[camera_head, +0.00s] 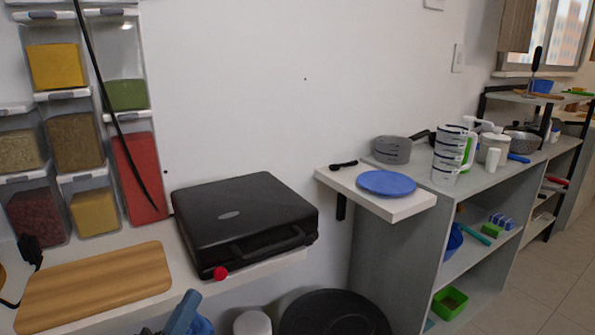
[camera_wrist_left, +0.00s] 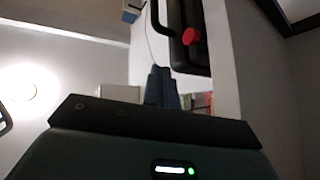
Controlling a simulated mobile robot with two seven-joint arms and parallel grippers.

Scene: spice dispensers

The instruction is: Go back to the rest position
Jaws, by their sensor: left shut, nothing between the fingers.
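My left gripper (camera_head: 186,304) shows at the bottom edge of the head view, below the front of the shelf and apart from it. In the left wrist view its two blue-grey fingers (camera_wrist_left: 162,72) are together with nothing between them. The rest of that arm is cut off by the frame. My right gripper is in neither view. Spice dispensers (camera_head: 75,143) with yellow, green, brown and red contents hang on the wall at the left, away from the gripper.
A black grill (camera_head: 244,213) with a red knob (camera_head: 220,272) and a wooden board (camera_head: 95,285) sit on the shelf above the gripper. A blue plate (camera_head: 386,183) lies on a small shelf. A grey shelf unit (camera_head: 395,240) stands at right, with free floor (camera_head: 545,290) beside it.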

